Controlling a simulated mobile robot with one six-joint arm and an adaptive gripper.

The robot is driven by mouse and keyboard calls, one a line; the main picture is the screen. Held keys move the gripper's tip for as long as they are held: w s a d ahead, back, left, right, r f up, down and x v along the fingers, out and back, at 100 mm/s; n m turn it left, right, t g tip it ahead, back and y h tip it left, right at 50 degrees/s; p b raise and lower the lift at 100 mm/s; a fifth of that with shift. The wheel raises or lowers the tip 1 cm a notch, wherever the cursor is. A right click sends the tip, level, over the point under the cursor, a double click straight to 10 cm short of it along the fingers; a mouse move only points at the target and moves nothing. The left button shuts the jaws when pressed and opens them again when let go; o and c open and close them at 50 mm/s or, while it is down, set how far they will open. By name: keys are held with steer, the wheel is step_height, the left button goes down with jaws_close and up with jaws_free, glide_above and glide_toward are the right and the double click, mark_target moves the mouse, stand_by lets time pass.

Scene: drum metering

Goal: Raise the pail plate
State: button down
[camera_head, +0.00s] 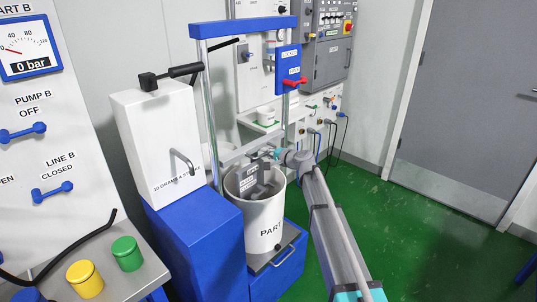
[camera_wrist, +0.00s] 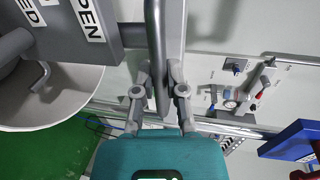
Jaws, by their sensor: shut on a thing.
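The white pail (camera_head: 266,222), its label partly readable as "PART", stands on the grey pail plate (camera_head: 284,250) above a blue base. The plate shows only around the pail's foot; it is outside the wrist view. My gripper (camera_head: 281,155) is at the right side of the pail's mouth, far above the plate. In the wrist view my gripper (camera_wrist: 159,82) is shut on a grey metal bar (camera_wrist: 156,35). The bar runs beside a grey block (camera_wrist: 85,30) with labels reading "OPEN" and part of "CLOSED". The pail's rim (camera_wrist: 85,105) shows at the left there.
A blue-topped frame (camera_head: 243,27) with metal posts stands over the pail. A blue box (camera_head: 288,66) marked "LOCKED" carries a red lever (camera_head: 293,84). A white pump cabinet (camera_head: 158,140) with a black handle is at left. The green floor (camera_head: 415,235) at right is clear.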

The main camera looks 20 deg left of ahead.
steer(key=shift+d, duration=0.2)
steer(key=shift+a+r+p, duration=0.2)
steer(key=shift+r+p, duration=0.65)
steer(key=shift+r, duration=0.05)
step_height(320, 180, up, 34)
steer(key=p, duration=3.4)
steer(key=shift+r, duration=0.15)
steer(key=c, duration=0.7)
jaws_free()
steer(key=shift+a, duration=0.15)
